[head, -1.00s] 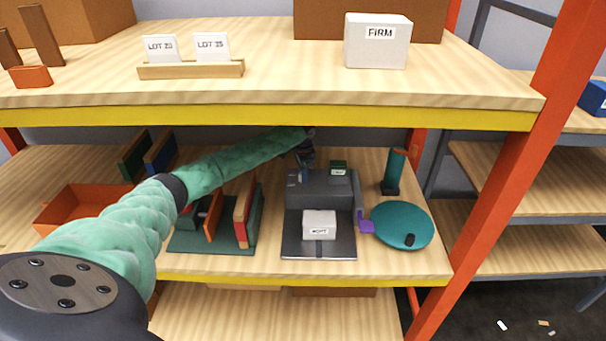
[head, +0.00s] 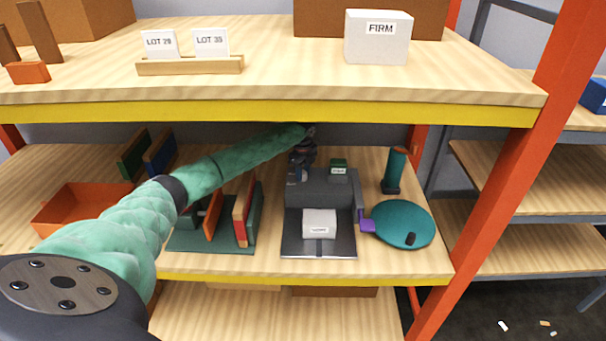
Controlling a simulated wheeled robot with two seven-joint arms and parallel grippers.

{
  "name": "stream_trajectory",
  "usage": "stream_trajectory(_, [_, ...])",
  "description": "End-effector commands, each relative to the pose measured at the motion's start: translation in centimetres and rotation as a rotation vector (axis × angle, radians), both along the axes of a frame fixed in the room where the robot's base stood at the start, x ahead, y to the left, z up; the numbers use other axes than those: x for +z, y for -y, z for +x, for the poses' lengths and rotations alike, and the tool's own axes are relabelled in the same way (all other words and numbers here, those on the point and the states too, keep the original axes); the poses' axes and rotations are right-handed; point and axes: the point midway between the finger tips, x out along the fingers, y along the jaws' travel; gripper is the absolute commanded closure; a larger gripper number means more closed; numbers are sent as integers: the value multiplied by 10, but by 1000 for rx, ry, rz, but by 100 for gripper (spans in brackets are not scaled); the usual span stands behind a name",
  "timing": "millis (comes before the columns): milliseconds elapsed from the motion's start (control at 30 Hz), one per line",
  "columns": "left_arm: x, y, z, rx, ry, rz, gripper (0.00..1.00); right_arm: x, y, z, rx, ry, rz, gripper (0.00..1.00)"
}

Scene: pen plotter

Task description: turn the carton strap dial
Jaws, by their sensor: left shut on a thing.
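A grey machine (head: 323,184) stands on the middle shelf, with a dark flat bed in front. A small white labelled carton (head: 319,223) sits on the bed. A small green block with a label (head: 338,170) is on the machine's top right. My left gripper (head: 297,177) reaches down onto the machine's top left corner and is shut on a small part there, which seems to be the dial. The fingers hide most of that part, so its angle cannot be read. My right gripper is not in view.
A teal disc (head: 402,222) and teal cylinder (head: 396,168) stand right of the machine. A rack of upright boards (head: 243,215) and an orange tray (head: 82,203) are left. The yellow-edged upper shelf (head: 270,113) hangs above, holding a white FIRM box (head: 377,42).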

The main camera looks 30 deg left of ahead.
Motion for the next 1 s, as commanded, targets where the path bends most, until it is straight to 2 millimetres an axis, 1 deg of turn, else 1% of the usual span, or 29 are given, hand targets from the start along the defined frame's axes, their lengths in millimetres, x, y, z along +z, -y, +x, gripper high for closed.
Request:
stream_trajectory(267, [2,-1,1,-193,5,0,92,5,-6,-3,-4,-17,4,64])
stream_trajectory(400, [3,-1,1,-260,5,0,92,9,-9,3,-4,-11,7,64])
stream_trajectory(700, [4,-1,1,-327,5,1,92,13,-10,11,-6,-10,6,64])
stream_trajectory(1000, [4,-2,2,-332,6,1,92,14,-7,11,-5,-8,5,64])
